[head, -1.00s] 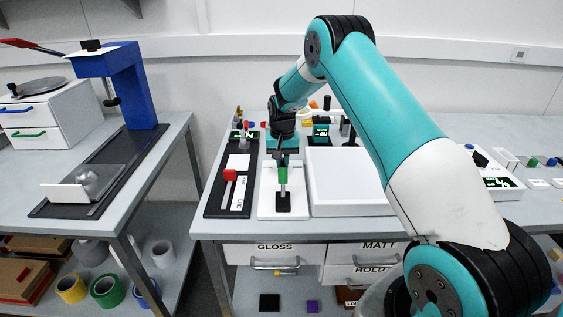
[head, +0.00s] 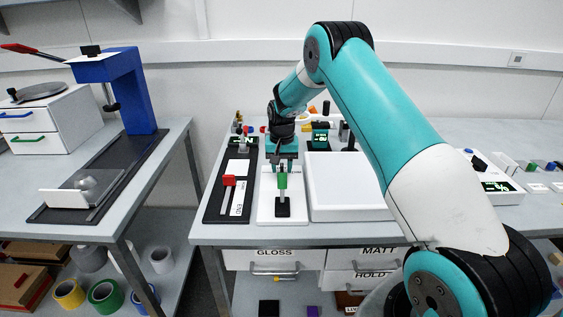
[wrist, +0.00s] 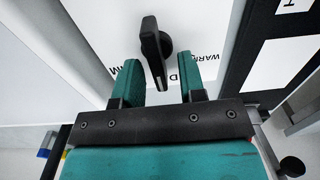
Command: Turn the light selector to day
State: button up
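The light selector shows in the wrist view as a black knob (wrist: 153,48) with a bar-shaped handle and a pale mark at its lower end. It sits on a white panel (wrist: 215,40) with partly covered print; "WARM" and a "D" can be read. My gripper (wrist: 160,68) is open, with one teal finger on each side of the handle's lower end and gaps on both sides. The fingers look empty; their height above the panel is unclear. In the head view my gripper (head: 284,160) is over the far part of a white plate (head: 265,208); the knob cannot be made out there.
A green-handled lever (head: 283,181) on a black base stands on the plate, nearer the front. A black board with a red slider (head: 229,181) lies left, a large white box (head: 345,190) right. Small items crowd the bench behind my wrist.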

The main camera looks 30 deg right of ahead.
aim_at(282, 165)
notch_tip(282, 165, up, 18)
jog(key=b, duration=0.2)
jog(key=shift+f, duration=0.25)
jog(key=s+a+r+n+y, duration=0.1)
jog(key=s+a+r+n, duration=0.25)
jog(key=s+a, duration=0.5)
jog(key=s+a+r+n+y, duration=0.15)
jog(key=s+a+n, duration=0.25)
jog(key=s+a, duration=0.45)
jog(key=s+a+f+n+y, duration=0.1)
jog(key=s+a+n, duration=0.2)
jog(key=s, duration=0.7)
jog(key=s+a+f+n, duration=0.1)
jog(key=s+a+n, duration=0.2)
jog(key=s+a, duration=0.4)
jog(key=s, duration=0.3)
jog(key=shift+a+f+y, duration=0.2)
jog(key=shift+a+y, duration=0.05)
jog(key=shift+y, duration=0.1)
jog(key=shift+a+n, duration=0.15)
jog(key=shift+n, duration=0.1)
